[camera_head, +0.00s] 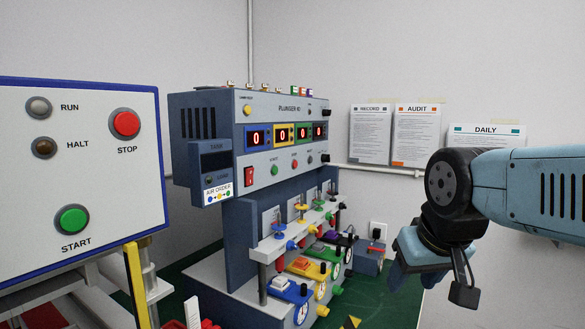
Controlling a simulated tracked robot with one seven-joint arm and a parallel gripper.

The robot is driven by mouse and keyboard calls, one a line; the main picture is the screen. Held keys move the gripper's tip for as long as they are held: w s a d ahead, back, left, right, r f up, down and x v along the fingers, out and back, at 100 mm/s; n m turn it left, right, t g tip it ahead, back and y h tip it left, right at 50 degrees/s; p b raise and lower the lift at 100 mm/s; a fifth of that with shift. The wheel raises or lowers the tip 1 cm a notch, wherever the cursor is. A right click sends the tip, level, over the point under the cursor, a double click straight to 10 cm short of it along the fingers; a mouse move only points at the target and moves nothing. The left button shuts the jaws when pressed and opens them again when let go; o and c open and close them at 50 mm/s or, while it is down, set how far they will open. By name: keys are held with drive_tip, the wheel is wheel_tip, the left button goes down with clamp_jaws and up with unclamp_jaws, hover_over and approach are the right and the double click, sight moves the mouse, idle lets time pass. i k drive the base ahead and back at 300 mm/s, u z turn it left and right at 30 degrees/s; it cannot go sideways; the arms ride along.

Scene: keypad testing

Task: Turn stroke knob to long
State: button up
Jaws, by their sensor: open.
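The plunger test machine (266,135) stands in the middle of the view, with a light front panel and a row of displays reading 0. Small dark knobs sit at the panel's right end, an upper one (326,112) and a lower one (325,158). Their labels are too small to read, so I cannot tell which is the stroke knob or how it is set. My gripper (412,279) hangs at the right, pointing down, open and apart from the machine. I see nothing held in it.
A control panel with a red STOP button (125,123) and green START button (72,219) stands close at the left. Coloured plunger stations (310,270) line the machine's lower front. Notices (416,134) hang on the wall behind.

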sight(324, 157)
drive_tip(key=k, duration=1.3)
drive_tip(key=z, duration=0.5)
drive_tip(key=i, duration=2.1)
drive_tip(key=u, duration=0.4)
